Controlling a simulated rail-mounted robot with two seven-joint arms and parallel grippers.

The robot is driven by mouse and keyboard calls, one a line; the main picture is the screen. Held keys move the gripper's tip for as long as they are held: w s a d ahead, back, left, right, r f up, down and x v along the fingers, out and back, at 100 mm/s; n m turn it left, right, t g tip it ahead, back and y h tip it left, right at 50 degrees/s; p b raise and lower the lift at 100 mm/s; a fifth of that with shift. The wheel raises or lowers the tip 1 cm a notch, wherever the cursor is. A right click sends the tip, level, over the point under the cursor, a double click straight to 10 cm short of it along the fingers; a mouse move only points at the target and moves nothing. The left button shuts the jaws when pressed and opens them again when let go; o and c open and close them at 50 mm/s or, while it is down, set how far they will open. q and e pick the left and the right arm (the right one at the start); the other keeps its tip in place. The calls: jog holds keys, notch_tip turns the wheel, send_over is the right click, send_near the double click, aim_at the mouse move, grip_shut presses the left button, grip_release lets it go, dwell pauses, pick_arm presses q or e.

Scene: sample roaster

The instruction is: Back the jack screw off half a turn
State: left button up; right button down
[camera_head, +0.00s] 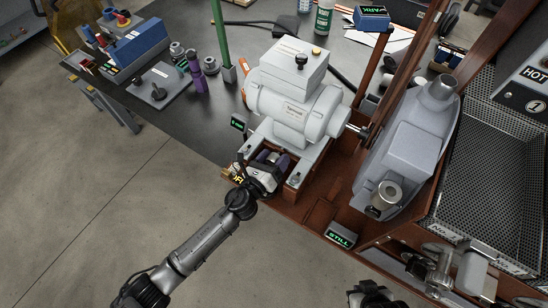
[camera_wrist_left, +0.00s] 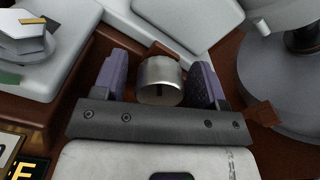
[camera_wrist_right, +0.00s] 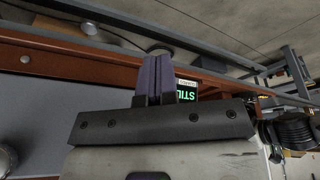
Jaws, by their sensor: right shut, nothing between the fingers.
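The jack screw (camera_wrist_left: 160,80) shows in the left wrist view as a short silver cylinder with a dark slot in its face. My left gripper (camera_wrist_left: 160,85) has its two purple-grey fingers on either side of it, with a gap visible on the left; the gripper is open around the screw. In the head view my left gripper (camera_head: 270,164) is at the near foot of the grey motor (camera_head: 296,108), hiding the screw. My right gripper (camera_wrist_right: 154,78) is shut and empty, its fingers together. In the head view only part of the right arm shows at the bottom edge.
A green-lit "STILL" sign (camera_head: 341,237) stands on the brown base; it also shows beyond the right fingers (camera_wrist_right: 186,90). A grey housing (camera_head: 408,150) and mesh tray (camera_head: 490,165) lie right. Tools and a blue bin (camera_head: 138,45) occupy the dark table's left side.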

pick_arm(q)
jog(key=shift+s+a, duration=0.3)
jog(key=shift+s, duration=0.15)
jog(key=shift+p+v, duration=0.8)
jog(key=shift+v, duration=5.6)
